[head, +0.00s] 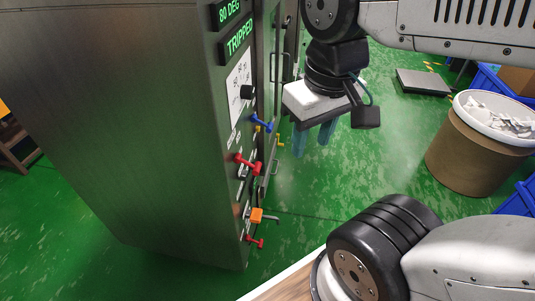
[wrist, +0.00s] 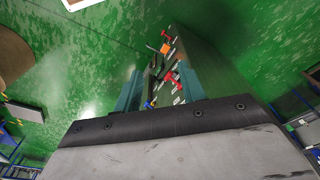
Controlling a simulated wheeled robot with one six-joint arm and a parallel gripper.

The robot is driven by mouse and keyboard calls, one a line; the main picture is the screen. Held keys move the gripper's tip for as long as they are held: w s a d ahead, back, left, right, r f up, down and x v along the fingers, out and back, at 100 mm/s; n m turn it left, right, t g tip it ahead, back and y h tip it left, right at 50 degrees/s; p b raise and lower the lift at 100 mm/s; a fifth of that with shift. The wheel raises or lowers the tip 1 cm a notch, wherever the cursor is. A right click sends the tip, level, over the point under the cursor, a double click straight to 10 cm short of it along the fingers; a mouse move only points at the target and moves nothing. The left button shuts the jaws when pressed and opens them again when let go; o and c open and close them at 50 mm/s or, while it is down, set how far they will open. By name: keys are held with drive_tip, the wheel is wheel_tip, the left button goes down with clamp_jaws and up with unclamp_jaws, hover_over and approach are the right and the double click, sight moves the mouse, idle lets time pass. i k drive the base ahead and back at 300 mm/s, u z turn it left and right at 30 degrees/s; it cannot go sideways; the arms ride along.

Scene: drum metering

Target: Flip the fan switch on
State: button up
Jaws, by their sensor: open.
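A grey metal cabinet (head: 130,110) carries a control panel on its narrow face, with several coloured levers. They include a blue lever (head: 262,123), a red lever (head: 248,163), an orange block-shaped handle (head: 257,215) and a lower red lever (head: 255,242). The labels are too small to read, so I cannot tell which control is the fan switch. My gripper (head: 314,142) is open and empty, to the right of the panel and apart from it. In the wrist view the red lever (wrist: 172,78) and orange handle (wrist: 165,48) show beyond the spread fingers.
Green displays (head: 237,38) read "80 DEG" and "TRIPPED". A brown drum (head: 475,150) with white contents stands at the right, near a flat grey platform (head: 423,82). Green floor (head: 385,160) lies open between cabinet and drum.

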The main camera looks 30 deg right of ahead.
sight(263, 124)
drive_tip(key=k, duration=1)
drive_tip(key=u, duration=1.3)
drive_tip(key=i, duration=1.15)
drive_tip(key=z, duration=2.15)
